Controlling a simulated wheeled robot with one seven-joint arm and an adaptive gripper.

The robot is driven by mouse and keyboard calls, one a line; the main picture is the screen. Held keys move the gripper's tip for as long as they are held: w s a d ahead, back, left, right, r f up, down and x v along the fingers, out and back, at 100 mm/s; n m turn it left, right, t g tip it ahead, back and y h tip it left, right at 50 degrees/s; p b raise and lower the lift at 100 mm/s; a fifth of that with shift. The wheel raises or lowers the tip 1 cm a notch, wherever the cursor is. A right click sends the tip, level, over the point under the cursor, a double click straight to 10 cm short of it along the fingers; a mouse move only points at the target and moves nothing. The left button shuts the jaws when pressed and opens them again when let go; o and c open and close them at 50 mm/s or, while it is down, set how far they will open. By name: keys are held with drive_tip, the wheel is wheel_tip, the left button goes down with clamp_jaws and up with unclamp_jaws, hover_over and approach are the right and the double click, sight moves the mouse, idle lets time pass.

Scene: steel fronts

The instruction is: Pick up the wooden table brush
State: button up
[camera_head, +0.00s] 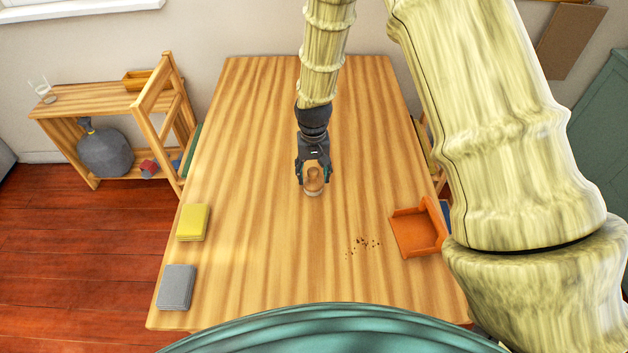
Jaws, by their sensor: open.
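The wooden table brush (313,187) stands on the wooden table (260,200), near the middle. It is small and brown with a rounded top and a paler base. My gripper (313,172) is right over it, pointing down, with its dark fingers open on the left and right of the brush's upper part. I cannot tell whether the fingers touch it. The gripper body hides part of the far side of the brush.
An orange dustpan-like tray (414,232) lies at the right edge, with dark crumbs (362,244) left of it. A chair (160,110) stands left of the table.

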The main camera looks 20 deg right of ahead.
drive_tip(key=shift+f, duration=0.2)
drive_tip(key=c, duration=1.1)
drive_tip(key=shift+r, duration=0.1)
drive_tip(key=shift+c, duration=0.2)
drive_tip(key=shift+r+b, duration=0.4)
drive_tip(key=shift+r, duration=0.4)
drive_tip(key=shift+s+a+r+b, duration=0.1)
drive_tip(key=shift+r+b, duration=0.1)
drive_tip(key=shift+r, duration=0.3)
drive_tip(key=shift+s+a+r+b, duration=0.1)
drive_tip(key=shift+r+b, duration=0.1)
drive_tip(key=shift+r, duration=0.25)
drive_tip(key=s+a+r+b, duration=0.1)
drive_tip(key=s+a+b, duration=0.1)
drive_tip(key=s+a, duration=0.7)
drive_tip(key=s, duration=0.3)
drive_tip(key=shift+s+r+b, duration=0.25)
drive_tip(key=shift+b, duration=0.1)
drive_tip(key=shift+a, duration=0.1)
